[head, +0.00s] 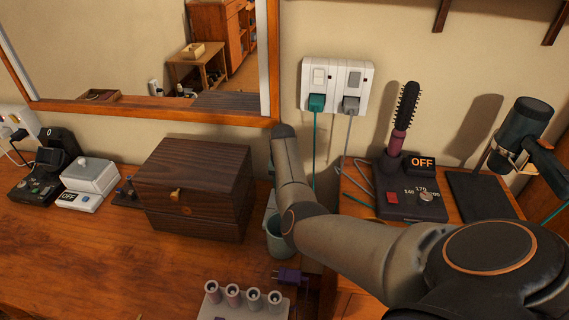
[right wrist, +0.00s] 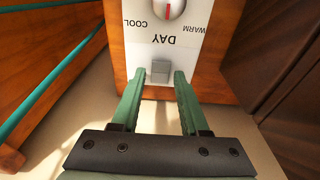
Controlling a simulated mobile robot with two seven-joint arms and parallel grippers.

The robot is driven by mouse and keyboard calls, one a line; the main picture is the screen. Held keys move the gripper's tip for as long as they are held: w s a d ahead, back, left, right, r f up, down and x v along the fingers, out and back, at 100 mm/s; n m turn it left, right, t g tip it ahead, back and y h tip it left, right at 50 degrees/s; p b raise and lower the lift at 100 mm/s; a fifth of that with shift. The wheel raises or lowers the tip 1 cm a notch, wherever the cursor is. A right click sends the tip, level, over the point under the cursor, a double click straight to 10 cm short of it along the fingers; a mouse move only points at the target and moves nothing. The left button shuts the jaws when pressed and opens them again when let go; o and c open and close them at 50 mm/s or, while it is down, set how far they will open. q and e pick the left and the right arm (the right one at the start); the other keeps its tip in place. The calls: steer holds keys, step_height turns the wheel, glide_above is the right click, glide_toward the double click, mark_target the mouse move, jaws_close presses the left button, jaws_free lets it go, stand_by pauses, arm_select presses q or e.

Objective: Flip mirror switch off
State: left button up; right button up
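The mirror (head: 140,55) hangs on the wall at the upper left, in a wooden frame. In the right wrist view a white panel (right wrist: 188,47) with upside-down lettering "DAY", "COOL" and "WARM" sits on orange-brown wood. It carries a grey switch (right wrist: 160,71) and a dial with a red mark (right wrist: 168,9). My right gripper (right wrist: 164,77) is open, its green fingertips on either side of the switch; contact is unclear. In the head view my right arm reaches toward the mirror's lower right corner and its gripper is hidden. My left gripper is not in view.
A dark wooden box (head: 197,185) stands left of my right arm. Wall sockets (head: 337,82) with a green and a grey plug are to the right. A hairbrush styler (head: 403,122) stands on its base.

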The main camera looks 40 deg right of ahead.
steer(key=shift+o, duration=1)
step_height(320, 180, up, 12)
steer(key=s+a+p, duration=0.1)
steer(key=shift+a+r, duration=0.15)
steer(key=shift+r, duration=0.1)
steer(key=shift+s+f, duration=0.1)
